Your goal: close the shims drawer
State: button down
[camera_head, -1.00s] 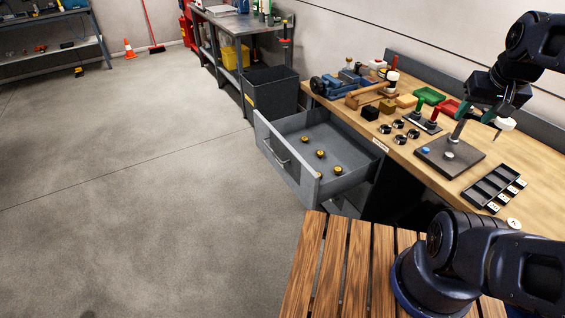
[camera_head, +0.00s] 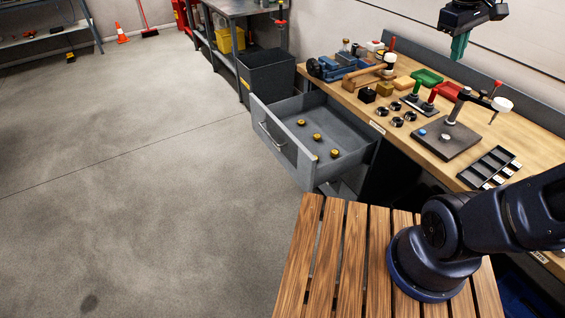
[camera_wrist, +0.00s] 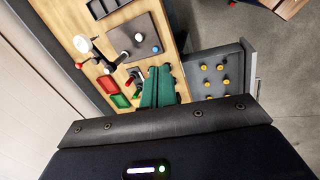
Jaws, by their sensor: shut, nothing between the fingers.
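A grey drawer (camera_head: 290,150) stands pulled out from under the workbench, its handle (camera_head: 272,137) facing left over the floor. Several yellow-and-black round pieces (camera_head: 317,138) lie inside it. The drawer also shows in the wrist view (camera_wrist: 250,68), right of the fingers. I cannot read its label. My gripper (camera_head: 459,47) hangs high over the back of the bench, above and to the right of the drawer and well apart from it. Its green fingers (camera_wrist: 158,86) are together and hold nothing.
The wooden bench (camera_head: 430,160) carries a measuring stand (camera_head: 450,137), a black compartment tray (camera_head: 490,168), red and green trays and black rings. A dark bin (camera_head: 268,82) stands behind the drawer. A slatted wooden surface (camera_head: 330,250) lies in front. The floor left of the drawer is clear.

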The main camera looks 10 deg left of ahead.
jog(key=w+a+n+t+h, duration=0.1)
jog(key=w+a+n+h, duration=0.25)
jog(key=a, duration=0.55)
jog(key=w+a+r+n+t+h, duration=0.1)
jog(key=w+a+n+h, duration=0.15)
jog(key=a+n, duration=0.45)
jog(key=w+a+n+t+h, duration=0.15)
jog(key=w+a, duration=0.25)
jog(key=a, duration=0.7)
jog(key=s+a+f+n+t+h, duration=0.15)
jog(key=s+a+n+t, duration=0.4)
jog(key=a, duration=0.85)
jog(key=s+a+f+n+t+h, duration=0.1)
jog(key=s+a+f+n+t, duration=0.1)
jog(key=s+a, duration=0.85)
send_near(289, 159)
jog(key=x, duration=0.7)
jog(key=shift+a, duration=0.1)
jog(key=shift+w, duration=0.1)
